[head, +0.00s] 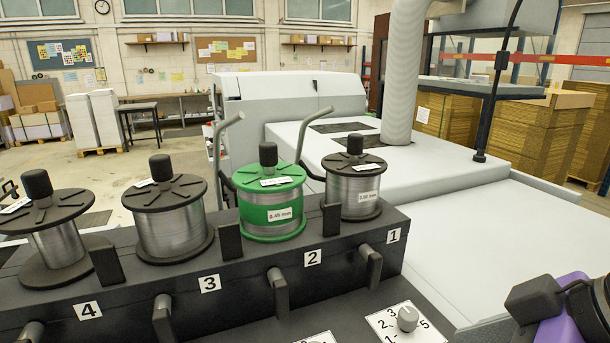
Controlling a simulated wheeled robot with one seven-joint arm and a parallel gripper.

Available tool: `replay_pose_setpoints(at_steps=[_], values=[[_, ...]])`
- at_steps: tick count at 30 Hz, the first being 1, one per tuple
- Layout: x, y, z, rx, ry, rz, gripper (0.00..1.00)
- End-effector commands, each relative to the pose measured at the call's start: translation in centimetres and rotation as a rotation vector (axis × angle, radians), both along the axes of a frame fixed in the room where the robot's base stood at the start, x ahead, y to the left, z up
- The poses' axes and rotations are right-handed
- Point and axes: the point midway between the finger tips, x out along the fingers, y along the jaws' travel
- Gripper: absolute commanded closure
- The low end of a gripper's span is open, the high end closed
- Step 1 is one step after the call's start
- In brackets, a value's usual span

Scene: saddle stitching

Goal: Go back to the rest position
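A purple and black part of my arm (568,312) shows in the lower right corner of the head view, cut off by the frame edge. Its black blocky end points left, over the pale machine surface. I cannot make out two fingertips, nor anything held. The arm part is apart from the spools and the knobs.
A dark rack (250,295) numbered 4 to 1 carries several wire spools, including a green 0.45 mm spool (270,215) at 2. A dial (407,318) sits in front. A white machine (420,165) with a grey duct (403,75) stands behind. Its right-hand surface (500,240) is clear.

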Motion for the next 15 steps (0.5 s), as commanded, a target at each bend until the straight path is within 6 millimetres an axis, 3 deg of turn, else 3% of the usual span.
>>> replay_pose_setpoints(at_steps=[8, 15], values=[[4.2, 2.7, 5.4, 0.213, -0.265, 0.017, 0.48], [7.5, 4.3, 12.4, 0.522, -0.59, -0.003, 0.48]])
